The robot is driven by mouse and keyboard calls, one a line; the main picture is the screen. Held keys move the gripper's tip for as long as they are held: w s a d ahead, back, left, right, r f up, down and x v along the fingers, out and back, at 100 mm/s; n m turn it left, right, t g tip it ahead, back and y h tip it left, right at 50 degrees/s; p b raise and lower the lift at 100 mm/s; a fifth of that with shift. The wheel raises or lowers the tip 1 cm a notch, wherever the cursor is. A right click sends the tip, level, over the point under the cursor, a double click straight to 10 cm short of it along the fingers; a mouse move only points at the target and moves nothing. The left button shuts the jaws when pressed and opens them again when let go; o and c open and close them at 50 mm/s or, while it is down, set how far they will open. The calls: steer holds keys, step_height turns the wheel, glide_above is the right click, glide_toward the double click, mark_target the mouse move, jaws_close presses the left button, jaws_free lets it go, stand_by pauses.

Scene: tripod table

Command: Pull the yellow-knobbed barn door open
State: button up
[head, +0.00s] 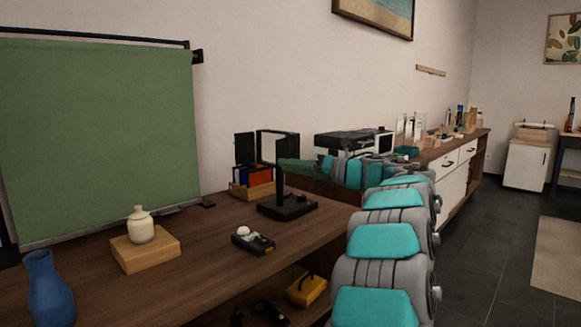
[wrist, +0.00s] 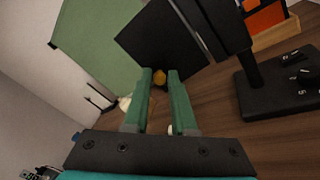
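The yellow knob (wrist: 159,77) shows in the wrist view at the lower edge of a flat black barn door leaf (wrist: 155,42). My gripper (wrist: 160,72) has its two green fingers apart, with the knob showing in the gap near the tips; I cannot tell whether they touch it. The leaf adjoins a black lamp housing (wrist: 208,22). In the head view, the leaf (head: 244,147) stands left of the housing (head: 277,144), above a black stand base (head: 287,208). My gripper (head: 284,163) reaches in from the right; the knob is not discernible there.
A wooden holder with orange and blue items (head: 254,190) stands behind the lamp. A black device with a white ball (head: 253,241), a jar (head: 140,225) on a wooden block and a blue vase (head: 48,290) stand on the table. A green screen (head: 100,135) hangs at left.

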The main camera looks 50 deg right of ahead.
steer(key=o, duration=0.4)
steer(key=shift+c, duration=0.2)
steer(key=shift+s, duration=0.1)
steer(key=b+v, duration=0.1)
steer(key=v, duration=0.6)
steer(key=shift+s, duration=0.3)
steer(key=shift+d+r, duration=0.1)
steer(key=shift+r, duration=0.05)
